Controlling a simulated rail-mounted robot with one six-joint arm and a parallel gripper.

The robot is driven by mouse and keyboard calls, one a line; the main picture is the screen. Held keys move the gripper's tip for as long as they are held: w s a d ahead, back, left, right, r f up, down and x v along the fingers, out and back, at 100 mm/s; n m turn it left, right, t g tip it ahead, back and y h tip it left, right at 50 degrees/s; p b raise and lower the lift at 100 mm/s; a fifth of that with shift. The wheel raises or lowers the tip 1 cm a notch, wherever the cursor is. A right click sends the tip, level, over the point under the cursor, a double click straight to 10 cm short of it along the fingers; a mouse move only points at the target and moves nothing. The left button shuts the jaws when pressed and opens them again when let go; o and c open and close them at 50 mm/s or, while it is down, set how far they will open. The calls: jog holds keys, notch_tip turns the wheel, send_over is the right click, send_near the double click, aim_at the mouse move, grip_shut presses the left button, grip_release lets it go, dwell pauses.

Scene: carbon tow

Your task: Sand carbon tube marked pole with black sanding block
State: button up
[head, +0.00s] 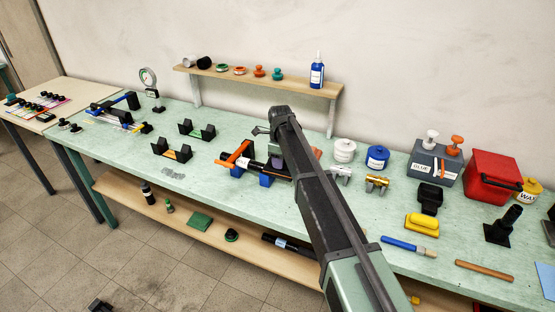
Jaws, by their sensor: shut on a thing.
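A dark carbon tube with a white label (257,165) lies in a holder with blue feet and an orange clamp (238,152) near the middle of the bench. Its right part is hidden behind my arm. My gripper (279,163) is at the right part of the tube, mostly hidden by my own arm. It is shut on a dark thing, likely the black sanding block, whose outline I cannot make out. I cannot tell whether it touches the tube. The writing on the label is too small to read.
A yellow block (422,225), a black piece (430,196), a blue-handled tool (408,246) and a brown rod (484,270) lie to the right. A grey box (434,167) and a red case (492,178) stand behind. Two black-ended cradles (172,151) (197,131) stand left.

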jog(key=shift+w+a, duration=0.35)
jog(key=shift+a, duration=0.25)
jog(key=shift+w+a, duration=0.3)
jog(key=shift+a, duration=0.25)
jog(key=shift+s+d+f, duration=0.1)
jog(key=shift+s+d, duration=0.3)
jog(key=shift+d, duration=0.2)
jog(key=shift+s+d, duration=0.35)
jog(key=shift+d, duration=0.25)
notch_tip(320, 180, up, 5)
jog(key=p, duration=0.5)
jog(key=shift+w+d, duration=0.1)
